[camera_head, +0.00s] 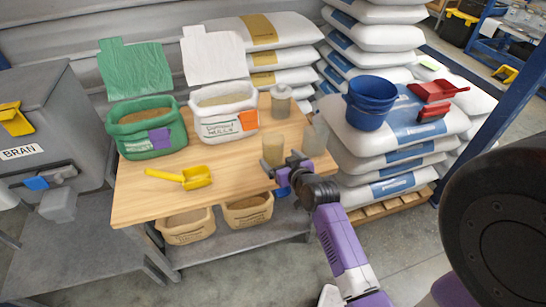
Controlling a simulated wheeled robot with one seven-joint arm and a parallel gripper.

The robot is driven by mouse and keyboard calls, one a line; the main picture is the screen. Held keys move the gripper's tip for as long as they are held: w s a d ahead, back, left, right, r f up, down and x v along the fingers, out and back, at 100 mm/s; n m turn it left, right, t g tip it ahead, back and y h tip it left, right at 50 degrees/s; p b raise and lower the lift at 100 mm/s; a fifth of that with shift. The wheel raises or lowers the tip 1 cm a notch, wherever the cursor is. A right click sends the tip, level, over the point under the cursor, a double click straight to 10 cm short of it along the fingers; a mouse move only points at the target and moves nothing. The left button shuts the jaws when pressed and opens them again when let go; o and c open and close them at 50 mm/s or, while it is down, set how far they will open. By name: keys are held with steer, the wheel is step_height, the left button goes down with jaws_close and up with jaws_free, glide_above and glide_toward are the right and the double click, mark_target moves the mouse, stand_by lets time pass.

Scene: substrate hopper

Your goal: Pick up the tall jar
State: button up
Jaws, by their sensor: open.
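Three jars stand at the right end of the wooden tabletop (225,172). The one that looks tallest is a slim greyish translucent jar (315,135) near the right edge; my gripper hides part of its base. A shorter jar with tan contents (272,148) stands to its left. A lidded jar (280,103) stands farther back. My gripper (284,163) is open at the table's front right edge, just in front of the tan jar and to the lower left of the tall jar. Nothing shows held in it; I cannot tell whether a finger touches a jar.
A green tub (148,143) and a white tub (222,128) stand at the back, with a yellow scoop (190,178) in front. Tan bins (187,232) sit below the tabletop.

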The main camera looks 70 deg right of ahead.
steer(key=shift+r+x, duration=0.2)
steer(key=shift+x, duration=1.15)
steer(key=shift+r+x, duration=0.15)
steer(key=shift+x, duration=1.25)
steer(key=shift+w, duration=0.2)
steer(key=c, duration=1.8)
steer(key=shift+r, duration=0.1)
step_height(320, 180, up, 20)
steer(key=p, duration=0.2)
steer(key=shift+p, duration=0.35)
